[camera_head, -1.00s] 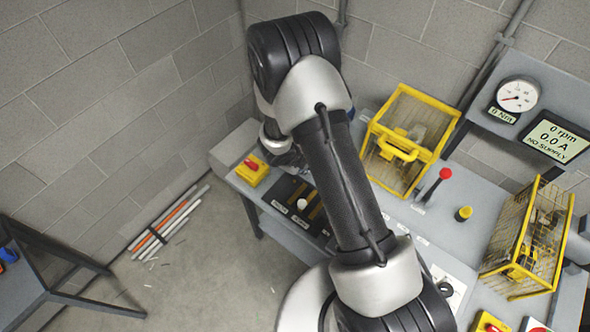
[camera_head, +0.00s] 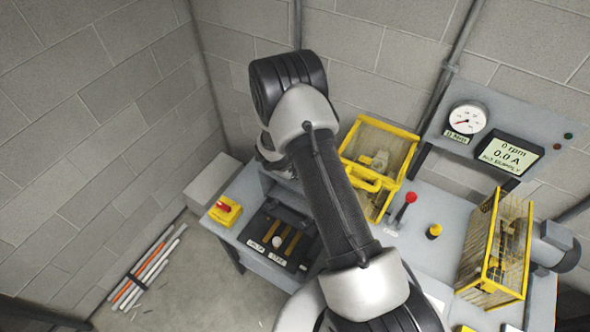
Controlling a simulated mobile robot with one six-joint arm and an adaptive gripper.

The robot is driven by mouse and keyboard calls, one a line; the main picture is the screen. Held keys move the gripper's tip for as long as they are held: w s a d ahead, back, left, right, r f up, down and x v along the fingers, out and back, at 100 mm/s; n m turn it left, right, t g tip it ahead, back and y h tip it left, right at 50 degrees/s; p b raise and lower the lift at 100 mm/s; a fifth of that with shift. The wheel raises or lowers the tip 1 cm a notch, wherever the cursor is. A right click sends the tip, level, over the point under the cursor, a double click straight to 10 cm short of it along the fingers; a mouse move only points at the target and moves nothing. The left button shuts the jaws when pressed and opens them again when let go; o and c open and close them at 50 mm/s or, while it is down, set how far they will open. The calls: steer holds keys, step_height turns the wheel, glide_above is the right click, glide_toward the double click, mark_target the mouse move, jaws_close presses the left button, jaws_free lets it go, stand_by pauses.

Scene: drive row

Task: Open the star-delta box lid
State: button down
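The star-delta unit is a black panel (camera_head: 262,249) at the front left of the grey bench, with brass-coloured strips, a white knob (camera_head: 277,241) and labels that seem to read DELTA and STAR. My arm covers its right part, and dark and grey shapes stand at its back edge. I cannot tell which part is the lid or how it stands. My arm rises in the middle of the view and bends down behind itself, with its wrist links near the back of the unit. My gripper is hidden there, so its fingers and any contact do not show.
A yellow switch box (camera_head: 225,211) with a red handle sits left of the unit. Yellow mesh guards (camera_head: 378,157) (camera_head: 495,248), a red-knobbed lever (camera_head: 405,207) and a yellow-topped button (camera_head: 434,231) stand to the right. Rods (camera_head: 146,270) lie on the floor.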

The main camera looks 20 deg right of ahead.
steer(key=shift+w+r, duration=0.2)
steer(key=shift+r, duration=0.05)
steer(key=c, duration=2)
jaws_free()
steer(key=o, duration=0.4)
steer(key=shift+s+f, duration=0.15)
steer(key=shift+o, duration=0.2)
steer(key=shift+s, duration=0.1)
steer(key=v, duration=1.2)
steer(key=shift+a, duration=0.1)
